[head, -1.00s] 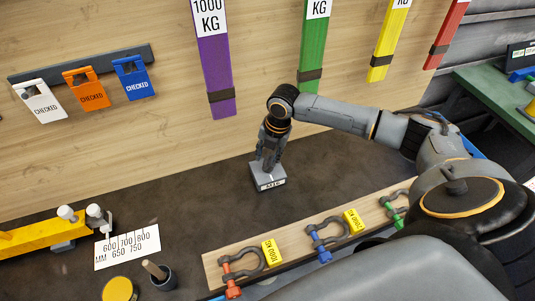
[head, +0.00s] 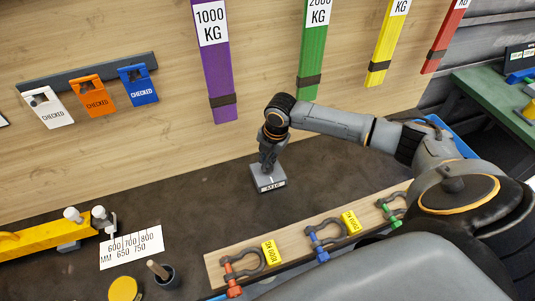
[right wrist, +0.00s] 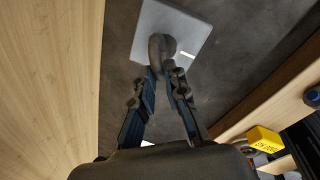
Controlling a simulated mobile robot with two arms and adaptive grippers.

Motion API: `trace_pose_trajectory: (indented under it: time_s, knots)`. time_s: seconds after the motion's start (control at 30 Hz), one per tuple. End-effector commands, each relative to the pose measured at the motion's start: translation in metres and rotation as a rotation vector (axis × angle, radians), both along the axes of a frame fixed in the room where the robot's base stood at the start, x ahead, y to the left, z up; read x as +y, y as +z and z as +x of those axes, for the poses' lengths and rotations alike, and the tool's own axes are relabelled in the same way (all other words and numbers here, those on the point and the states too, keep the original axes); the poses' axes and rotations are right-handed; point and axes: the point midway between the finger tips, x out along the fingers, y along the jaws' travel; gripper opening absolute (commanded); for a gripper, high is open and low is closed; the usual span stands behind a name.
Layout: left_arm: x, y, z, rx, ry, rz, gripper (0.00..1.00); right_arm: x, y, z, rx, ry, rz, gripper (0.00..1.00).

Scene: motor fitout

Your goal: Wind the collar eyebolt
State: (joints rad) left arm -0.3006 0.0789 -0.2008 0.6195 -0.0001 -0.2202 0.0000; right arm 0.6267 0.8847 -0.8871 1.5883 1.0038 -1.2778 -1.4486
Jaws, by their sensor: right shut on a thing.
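The eyebolt (right wrist: 160,48) is a dark grey ring standing over a light grey square block in the right wrist view. The block (head: 267,183) sits on the dark bench top, with a printed label on its front face. My right gripper (head: 268,165) points down over the block and is shut on the eyebolt; its fingertips (right wrist: 165,72) are at the ring's near side. The eyebolt is mostly hidden by the fingers in the head view. My left gripper is not in view.
A wooden board (head: 285,258) with several shackles and yellow tags lies along the front edge. Coloured slings, such as the purple one (head: 222,85), hang on the back wall. A yellow beam (head: 40,238), a scale card (head: 132,247) and a dark cup (head: 163,275) are at left.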

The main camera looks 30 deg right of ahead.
Motion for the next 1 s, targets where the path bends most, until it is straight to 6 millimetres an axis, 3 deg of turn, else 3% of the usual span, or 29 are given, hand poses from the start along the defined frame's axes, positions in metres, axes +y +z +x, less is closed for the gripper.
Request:
trace_pose_trajectory:
  time_s: [0.1,0.4,1.0]
  knots:
    - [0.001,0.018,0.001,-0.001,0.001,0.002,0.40,0.001,0.006,0.001,-0.001,-0.111,0.001,0.00]
    - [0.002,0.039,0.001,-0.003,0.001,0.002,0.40,0.003,0.004,0.005,-0.004,-0.396,0.001,0.00]
    - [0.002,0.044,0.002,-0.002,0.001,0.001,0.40,0.002,0.003,0.012,-0.006,-0.968,0.002,0.00]
